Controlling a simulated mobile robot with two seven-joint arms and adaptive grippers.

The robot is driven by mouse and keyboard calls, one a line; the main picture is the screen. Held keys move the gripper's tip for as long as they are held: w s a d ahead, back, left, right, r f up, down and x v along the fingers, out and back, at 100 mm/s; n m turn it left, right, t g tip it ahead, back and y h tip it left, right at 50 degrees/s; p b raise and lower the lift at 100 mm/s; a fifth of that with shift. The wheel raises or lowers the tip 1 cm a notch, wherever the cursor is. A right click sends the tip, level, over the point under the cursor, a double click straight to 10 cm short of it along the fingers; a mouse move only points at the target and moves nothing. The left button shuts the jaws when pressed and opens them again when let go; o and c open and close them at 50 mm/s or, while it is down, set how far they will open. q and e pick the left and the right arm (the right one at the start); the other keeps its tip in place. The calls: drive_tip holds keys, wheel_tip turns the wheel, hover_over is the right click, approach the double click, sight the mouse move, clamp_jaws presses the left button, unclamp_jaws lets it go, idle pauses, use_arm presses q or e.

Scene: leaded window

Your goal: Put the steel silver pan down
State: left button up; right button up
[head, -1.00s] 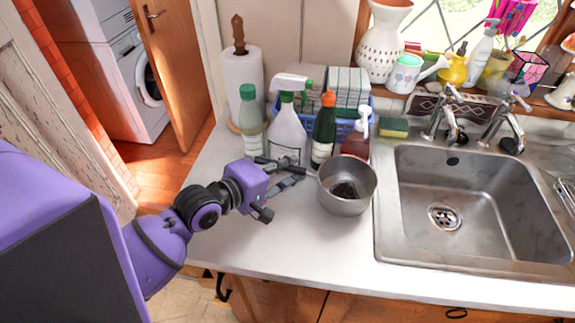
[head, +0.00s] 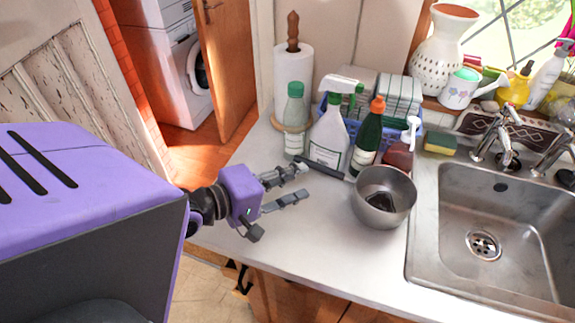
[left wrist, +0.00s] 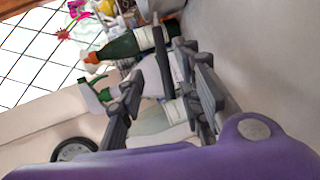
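The steel silver pan (head: 384,212) stands upright on the white counter, just left of the sink. Its dark handle (head: 319,167) points to the back left, towards the bottles. My left gripper (head: 306,181) is open and empty, to the left of the pan bowl and on the near side of the handle, with a gap to the bowl. In the left wrist view the open fingers (left wrist: 168,98) spread apart, with a dark bar that looks like the handle (left wrist: 160,55) beyond them. My right gripper is not in view.
A white spray bottle (head: 328,140), a green-capped bottle (head: 294,122), a dark green bottle (head: 366,143) and a soap pump bottle (head: 398,158) stand close behind the handle. The sink (head: 480,215) is to the right. The counter in front of the pan is clear.

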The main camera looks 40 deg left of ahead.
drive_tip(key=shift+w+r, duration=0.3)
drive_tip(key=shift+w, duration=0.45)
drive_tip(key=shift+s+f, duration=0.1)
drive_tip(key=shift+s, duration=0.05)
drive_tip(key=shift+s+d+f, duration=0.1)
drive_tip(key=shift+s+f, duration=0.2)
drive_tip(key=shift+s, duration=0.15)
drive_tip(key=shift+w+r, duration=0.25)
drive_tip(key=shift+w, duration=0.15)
